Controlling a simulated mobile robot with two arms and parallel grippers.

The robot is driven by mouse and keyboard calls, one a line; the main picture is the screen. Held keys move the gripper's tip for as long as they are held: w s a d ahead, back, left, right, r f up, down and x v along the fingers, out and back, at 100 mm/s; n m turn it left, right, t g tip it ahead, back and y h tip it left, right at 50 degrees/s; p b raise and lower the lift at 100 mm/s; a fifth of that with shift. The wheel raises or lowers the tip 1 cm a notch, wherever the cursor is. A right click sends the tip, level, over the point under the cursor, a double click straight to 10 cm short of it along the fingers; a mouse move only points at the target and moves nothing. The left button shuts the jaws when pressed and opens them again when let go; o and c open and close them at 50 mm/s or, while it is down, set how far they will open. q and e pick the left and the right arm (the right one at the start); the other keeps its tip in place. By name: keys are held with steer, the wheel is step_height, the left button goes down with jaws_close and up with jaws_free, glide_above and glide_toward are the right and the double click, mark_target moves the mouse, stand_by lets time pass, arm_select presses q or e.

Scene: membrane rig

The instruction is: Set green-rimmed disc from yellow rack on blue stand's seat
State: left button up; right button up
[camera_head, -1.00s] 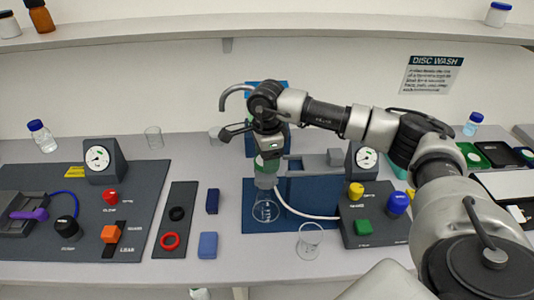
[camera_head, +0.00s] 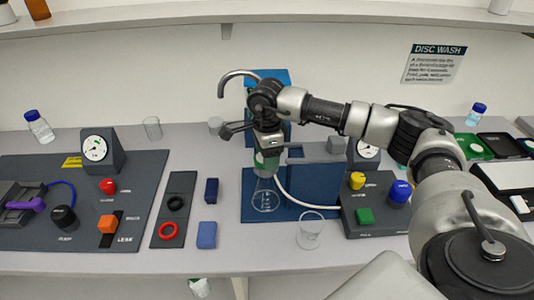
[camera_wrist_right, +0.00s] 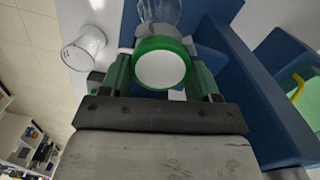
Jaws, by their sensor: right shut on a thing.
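My right gripper (camera_head: 267,160) is over the blue stand (camera_head: 249,190), above a clear glass vessel (camera_head: 265,201). In the right wrist view it is shut on a green-rimmed disc (camera_wrist_right: 161,68) with a white face, held between its two fingers. Just beyond the disc is a grey collar, with the clear vessel behind it; this collar looks like the stand's seat. I cannot tell whether the disc rests on it or is slightly above. The stand's upright (camera_head: 281,78) is partly hidden by my gripper. I do not make out the yellow rack. My left gripper is not in view.
A clear beaker (camera_head: 310,232) stands at the front. A white hose curves to the right, near a grey box (camera_head: 375,218) with yellow, blue and green knobs. A dark panel (camera_head: 60,235) with a gauge fills the left. Blue blocks (camera_head: 207,235) lie left of the stand.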

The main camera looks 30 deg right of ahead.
steer(key=shift+f, duration=0.1)
steer(key=o, duration=1)
steer(key=shift+r, duration=0.4)
step_height(320, 180, up, 10)
steer(key=b, duration=0.3)
steer(key=shift+r, duration=0.1)
